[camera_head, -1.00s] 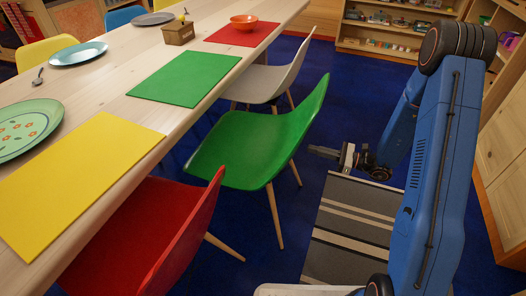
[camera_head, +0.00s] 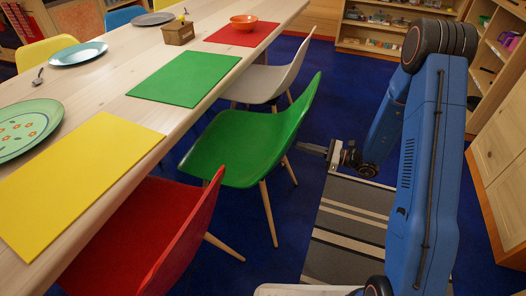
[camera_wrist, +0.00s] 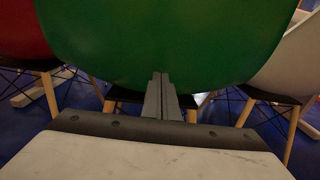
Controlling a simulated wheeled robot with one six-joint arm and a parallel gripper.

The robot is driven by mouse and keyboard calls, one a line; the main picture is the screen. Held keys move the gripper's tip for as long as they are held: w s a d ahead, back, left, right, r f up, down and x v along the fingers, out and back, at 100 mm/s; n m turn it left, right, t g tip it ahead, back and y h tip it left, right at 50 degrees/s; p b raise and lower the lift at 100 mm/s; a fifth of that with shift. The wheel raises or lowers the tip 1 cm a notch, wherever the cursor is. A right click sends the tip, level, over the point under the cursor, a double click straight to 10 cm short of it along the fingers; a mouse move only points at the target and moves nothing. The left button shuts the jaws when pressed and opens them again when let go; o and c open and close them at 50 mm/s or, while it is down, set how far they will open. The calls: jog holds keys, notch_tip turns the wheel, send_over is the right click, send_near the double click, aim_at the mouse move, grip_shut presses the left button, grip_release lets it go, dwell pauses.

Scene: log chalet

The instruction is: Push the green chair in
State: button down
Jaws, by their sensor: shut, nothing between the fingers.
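The green chair (camera_head: 247,142) stands at the long wooden table (camera_head: 112,92), between a red chair and a white chair. Its seat front is near the table edge by the green mat; its backrest faces my arm. My gripper (camera_head: 304,147) is low behind the chair, at or very close to the lower back of its shell; I cannot tell if it touches. In the wrist view the green backrest (camera_wrist: 165,40) fills the upper middle, and my shut, empty fingers (camera_wrist: 161,84) point at its lower edge.
The red chair (camera_head: 150,232) stands nearer and the white chair (camera_head: 270,80) farther along the same table side. A striped rug (camera_head: 345,225) lies on the blue floor beneath my arm. Shelves (camera_head: 385,30) and a wooden cabinet (camera_head: 498,150) stand at the back and right.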

jog(key=shift+x, duration=6.05)
jog(key=v, duration=1)
jog(key=s+r+n+g+h, duration=0.35)
jog(key=s+r+n, duration=0.4)
jog(key=s, duration=0.35)
jog(key=s+r+n+g+h, duration=0.3)
jog(key=s+r+n+g, duration=0.25)
jog(key=s+r, duration=0.45)
jog(key=s+d+r+n+t+h, duration=0.3)
jog(key=s+d+n+t+h, duration=0.1)
jog(key=s+d, duration=0.4)
jog(key=s+d+r+n+t+h, duration=0.3)
jog(key=s+d+h, duration=0.3)
jog(key=s+d, duration=0.2)
jog(key=d+n+t, duration=0.1)
jog(key=d, duration=0.1)
jog(key=shift+d+r+n+h, duration=0.3)
jog(key=shift+r+h, duration=0.05)
jog(key=shift+s, duration=0.15)
